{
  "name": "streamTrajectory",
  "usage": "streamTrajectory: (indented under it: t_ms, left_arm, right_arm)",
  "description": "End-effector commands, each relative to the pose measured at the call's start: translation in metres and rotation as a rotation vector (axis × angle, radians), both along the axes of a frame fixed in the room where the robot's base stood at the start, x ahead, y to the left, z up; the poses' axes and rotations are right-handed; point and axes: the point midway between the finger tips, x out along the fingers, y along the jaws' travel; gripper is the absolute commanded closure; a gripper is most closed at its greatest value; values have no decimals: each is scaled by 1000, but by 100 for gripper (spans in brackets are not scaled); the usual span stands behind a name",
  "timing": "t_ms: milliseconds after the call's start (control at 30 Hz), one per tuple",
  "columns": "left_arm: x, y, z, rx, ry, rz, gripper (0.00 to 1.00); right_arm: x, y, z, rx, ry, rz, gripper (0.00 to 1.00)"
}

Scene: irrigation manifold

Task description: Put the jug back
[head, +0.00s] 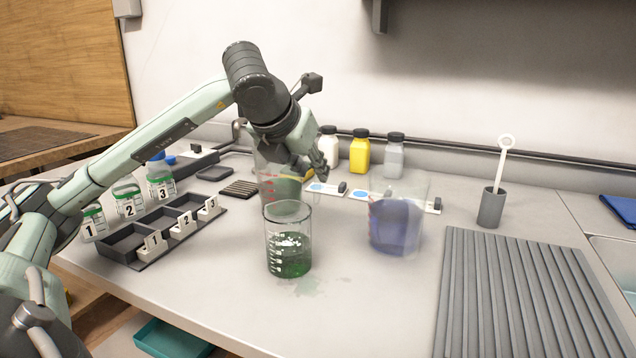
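A clear jug (270,187) with red markings is at the middle of the table, behind a glass beaker (290,261) of green liquid. The beaker hides its lower part. My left gripper (320,172) points down at the jug's right side, near its rim. The fingers are dark, small and overlap the jug's edge, so I cannot tell whether they grip it. My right gripper is not in view.
A clear container of blue liquid (393,222) stands right of the beaker. Bottles with black caps (359,152) line the back. Numbered jars (127,203) and a dark tray (128,243) are at left. A ribbed grey mat (525,300) and a brush holder (491,208) are at right.

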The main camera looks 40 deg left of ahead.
Motion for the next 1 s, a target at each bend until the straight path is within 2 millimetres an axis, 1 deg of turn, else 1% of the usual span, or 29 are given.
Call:
streamTrajectory:
  t_ms: [33,100,267,1000]
  left_arm:
    - [-6,-2,7,3,-3,-1,73]
    - [-12,-4,14,0,-3,-1,73]
    - [-20,-7,21,0,0,0,73]
    - [-20,-7,21,0,1,0,73]
  right_arm:
    - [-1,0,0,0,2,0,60]
    - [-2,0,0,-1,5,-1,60]
    - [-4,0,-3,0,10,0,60]
    - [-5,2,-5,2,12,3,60]
